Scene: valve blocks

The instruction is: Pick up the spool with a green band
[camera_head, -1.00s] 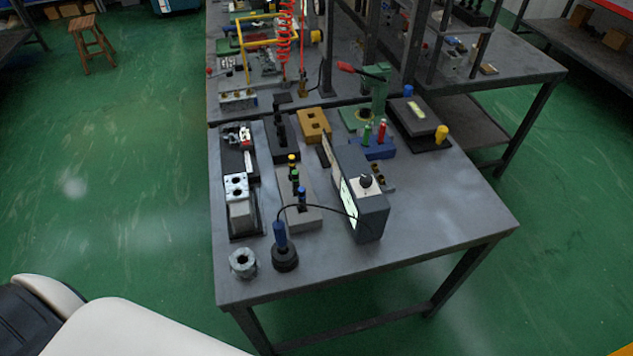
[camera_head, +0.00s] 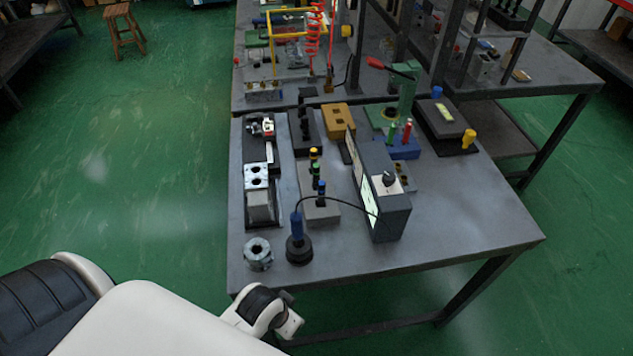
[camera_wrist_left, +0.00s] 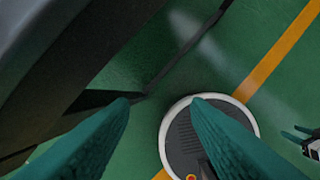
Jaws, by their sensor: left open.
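The spool with a green band (camera_head: 316,171) stands upright in the head view. It is the middle one of three dark spools on a grey block (camera_head: 319,211), between a yellow-banded spool (camera_head: 314,154) and a blue-banded spool (camera_head: 321,190). My left arm comes in from the lower left, and its wrist is below the table's near left edge, well short of the spools. In the left wrist view my left gripper (camera_wrist_left: 161,102) is open and empty over the floor. Small teal prongs (camera_wrist_left: 298,135) at the right edge may be my right gripper; their opening is unclear.
A dark instrument box (camera_head: 384,205) stands right of the block. A round black base with a blue handle (camera_head: 297,227) and a metal collar (camera_head: 258,254) stand in front. A tray with metal blocks (camera_head: 257,176) is at left.

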